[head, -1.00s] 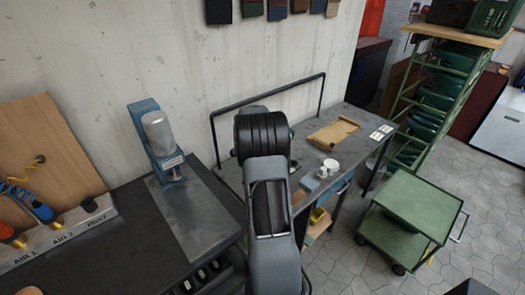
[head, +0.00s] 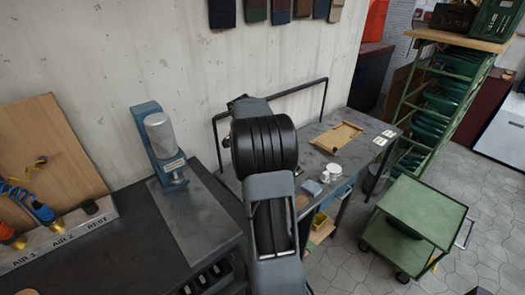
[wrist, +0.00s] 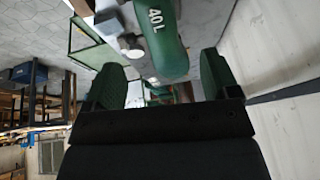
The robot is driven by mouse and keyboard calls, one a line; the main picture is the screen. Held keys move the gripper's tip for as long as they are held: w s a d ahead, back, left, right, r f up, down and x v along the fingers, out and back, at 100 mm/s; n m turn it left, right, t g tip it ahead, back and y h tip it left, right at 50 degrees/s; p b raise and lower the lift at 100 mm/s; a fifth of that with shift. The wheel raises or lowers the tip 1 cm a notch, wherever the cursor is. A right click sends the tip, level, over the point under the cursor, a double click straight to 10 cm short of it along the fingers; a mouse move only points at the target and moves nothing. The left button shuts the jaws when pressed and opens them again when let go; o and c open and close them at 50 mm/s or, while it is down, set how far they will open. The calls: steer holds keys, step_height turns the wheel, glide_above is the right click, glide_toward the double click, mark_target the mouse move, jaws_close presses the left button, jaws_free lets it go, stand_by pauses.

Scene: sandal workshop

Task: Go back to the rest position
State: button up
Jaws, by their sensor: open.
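My gripper (wrist: 160,80) shows in the wrist view with its two dark green finger pads apart and nothing between them. In the head view my arm rises from the bottom centre, folded in front of the wall and the grey bench (head: 378,128). My fingers are hidden there behind my own arm links.
A press (head: 160,135) stands on the dark workbench (head: 110,245) left of my arm. A green trolley (head: 425,208) and a green rack (head: 405,115) stand right.

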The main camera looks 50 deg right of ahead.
steer(key=shift+v, duration=2.45)
steer(key=s+a+f+n+t+y, duration=0.1)
steer(key=s+a+n, duration=0.4)
steer(key=a, duration=0.6)
steer(key=s+a+f+n+t+y, duration=0.1)
steer(key=s+a+n+y, duration=0.1)
steer(key=s+a+n, duration=0.3)
steer(key=s+a+f+n+t+y, duration=0.1)
steer(key=s+a+n, duration=0.4)
steer(key=a+n, duration=0.5)
steer(key=a+y, duration=0.1)
steer(key=a, duration=0.6)
steer(key=shift+s+f, duration=0.2)
